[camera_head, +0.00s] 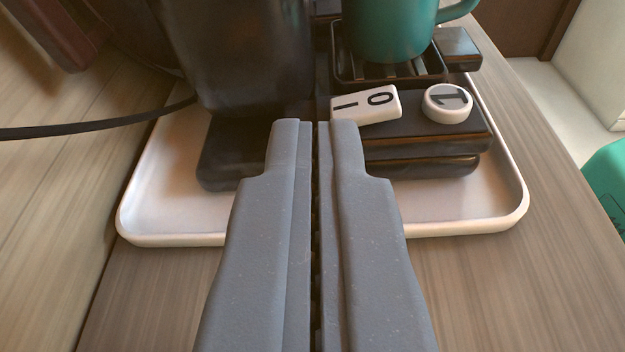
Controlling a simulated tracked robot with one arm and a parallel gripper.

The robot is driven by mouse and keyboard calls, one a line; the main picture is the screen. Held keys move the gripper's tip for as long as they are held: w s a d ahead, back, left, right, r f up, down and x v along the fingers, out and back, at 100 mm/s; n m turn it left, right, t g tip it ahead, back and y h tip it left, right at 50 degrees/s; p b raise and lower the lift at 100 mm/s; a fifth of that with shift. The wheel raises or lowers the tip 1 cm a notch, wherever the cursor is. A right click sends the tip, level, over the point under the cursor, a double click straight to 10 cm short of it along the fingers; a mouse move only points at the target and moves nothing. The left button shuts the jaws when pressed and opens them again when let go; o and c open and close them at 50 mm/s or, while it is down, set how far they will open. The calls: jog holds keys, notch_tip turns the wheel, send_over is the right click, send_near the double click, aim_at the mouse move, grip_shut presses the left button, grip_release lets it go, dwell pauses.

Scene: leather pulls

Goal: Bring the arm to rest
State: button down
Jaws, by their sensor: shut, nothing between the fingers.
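My gripper (317,126) points forward from the bottom middle of the picture. Its two grey fingers lie together, shut, with only a thin dark slit between them and nothing held. The fingertips show in front of a dark coffee machine (420,160) and overlap its lower front in the picture. I cannot tell whether they touch it. The fingers hide part of the machine's base and of the tray's front.
The machine stands on a white rimmed tray (170,239) on a wooden counter (520,290). A green mug (390,30) stands on the drip grate. A black cable (90,131) runs left. A green object (608,180) is at the right edge. The counter in front of the tray is bare.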

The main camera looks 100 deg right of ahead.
dwell(0.3)
notch_tip(320, 180, up, 17)
jog(key=a+n+t+y+p, duration=0.1)
jog(key=n+t+y, duration=0.6)
jog(key=n+t, duration=0.4)
jog(key=s+a+r+n+t+y, duration=0.2)
jog(key=r+n+t, duration=0.1)
jog(key=r, duration=0.4)
jog(key=s+a+r+n+t+y, duration=0.2)
jog(key=a+r+n+t+y, duration=0.1)
jog(key=r+n, duration=0.2)
jog(key=s+a+r+n+t+y, duration=0.2)
jog(key=s+r+n, duration=0.1)
jog(key=r, duration=0.6)
jog(key=shift+a+r+n+t+y+p, duration=0.15)
jog(key=shift+a+n+t+y+p, duration=0.15)
jog(key=shift+a+n+t+p, duration=0.1)
jog(key=shift+s, duration=0.15)
